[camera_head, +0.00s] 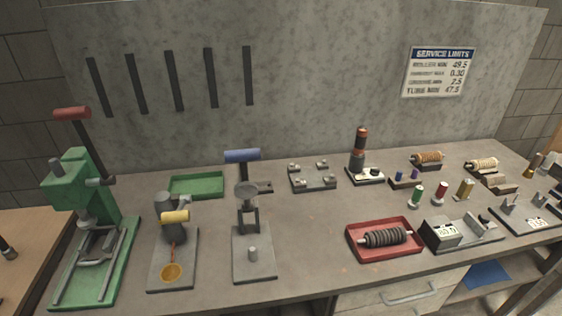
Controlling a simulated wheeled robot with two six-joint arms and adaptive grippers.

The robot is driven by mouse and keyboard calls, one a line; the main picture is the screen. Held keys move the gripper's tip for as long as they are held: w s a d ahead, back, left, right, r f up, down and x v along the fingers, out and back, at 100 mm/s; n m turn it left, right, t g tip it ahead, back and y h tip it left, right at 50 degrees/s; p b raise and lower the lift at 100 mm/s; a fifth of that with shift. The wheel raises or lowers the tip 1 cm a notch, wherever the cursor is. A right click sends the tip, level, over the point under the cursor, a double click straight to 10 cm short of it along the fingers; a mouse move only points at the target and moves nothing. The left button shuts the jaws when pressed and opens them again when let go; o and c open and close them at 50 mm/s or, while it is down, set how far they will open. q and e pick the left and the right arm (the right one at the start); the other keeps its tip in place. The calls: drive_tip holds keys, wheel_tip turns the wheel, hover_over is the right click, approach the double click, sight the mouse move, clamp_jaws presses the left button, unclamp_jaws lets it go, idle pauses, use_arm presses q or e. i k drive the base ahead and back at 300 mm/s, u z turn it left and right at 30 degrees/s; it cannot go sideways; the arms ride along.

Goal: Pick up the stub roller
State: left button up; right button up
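Several roller-like parts are in view, and no label tells which is the stub roller. A dark ribbed roller (386,237) with a light shaft end lies across a red tray (412,252) near the front edge. A brown ribbed roller (428,157) rests at the back right. A paler ribbed roller (481,164) rests on a stand to its right. A short yellow cylinder (175,216) sits on a grey fixture at left. Neither of my grippers shows in the head view.
A green press (82,195) stands at left, a blue-handled press (247,200) at centre. Small green, red and gold spools (440,190) stand at right, behind a grey gauge block (444,233). The bench between the blue-handled press and red tray is clear.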

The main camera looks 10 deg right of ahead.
sight(475, 165)
drive_tip(key=z, duration=1.75)
